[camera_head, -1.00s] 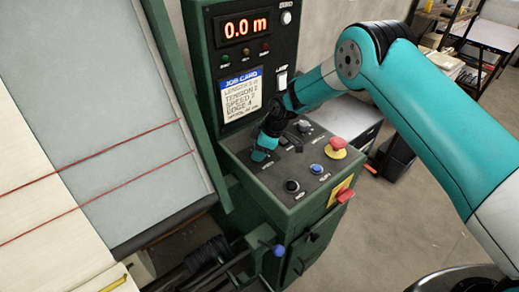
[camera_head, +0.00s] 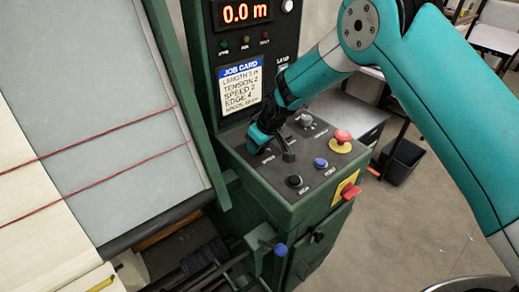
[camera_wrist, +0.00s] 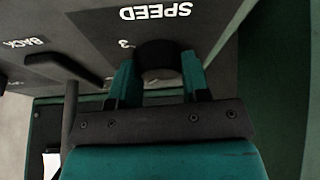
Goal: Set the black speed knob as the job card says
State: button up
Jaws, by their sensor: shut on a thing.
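The job card (camera_head: 241,90) is on the machine's upright panel and reads "SPEED 2", with tension 2 and edge 4 also legible. My gripper (camera_head: 257,143) is down at the left part of the sloping control panel, by the "SPEED" label. In the wrist view my gripper (camera_wrist: 159,76) has its two teal fingers on either side of the black speed knob (camera_wrist: 158,56), shut on it. The "SPEED" lettering and a "3" show upside down above the knob. The knob's pointer cannot be made out, and my gripper hides the knob in the head view.
A black lever (camera_head: 288,150) stands close to my gripper. Another dial (camera_head: 305,119), a red mushroom button (camera_head: 343,136), a blue button (camera_head: 320,162) and a black knob (camera_head: 294,181) share the panel. The display (camera_head: 242,12) reads 0.0 m.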

jog(key=shift+m+t+h+b, duration=0.6)
jog(key=shift+m+b, duration=0.65)
jog(key=shift+m, duration=0.95)
jog(key=o, duration=0.9)
jog(key=b+v, duration=0.3)
jog(key=v, duration=1.4)
jog(key=shift+w+a+r+b, duration=0.15)
jog(key=shift+a+r+b, duration=0.1)
jog(key=shift+r+b, duration=0.15)
